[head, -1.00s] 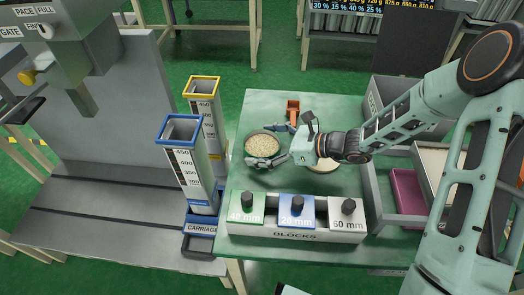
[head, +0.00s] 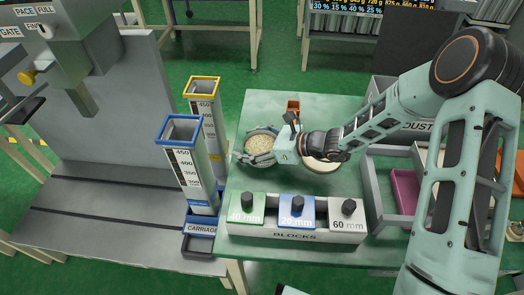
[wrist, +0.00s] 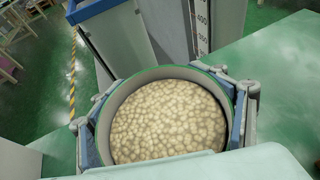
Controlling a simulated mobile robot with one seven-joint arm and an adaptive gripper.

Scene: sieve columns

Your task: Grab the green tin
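The green tin (head: 262,139) is a round tin with a thin green rim, full of pale pellets, on the left part of the green table. In the wrist view the tin (wrist: 165,115) fills the middle, between my two fingers. My gripper (head: 256,151) is low at the tin, with one finger on either side. The fingers (wrist: 167,118) are spread about as wide as the tin. They stand very close to its wall, and I see no clear squeeze on it. The tin's near lower wall is hidden.
A second round tin (head: 321,165) is partly under my wrist. An orange object (head: 293,105) lies behind. The blocks rack (head: 290,235) is in front. Blue-rimmed (head: 184,130) and yellow-rimmed (head: 203,83) columns stand left of the table. Grey bins (head: 375,210) are at right.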

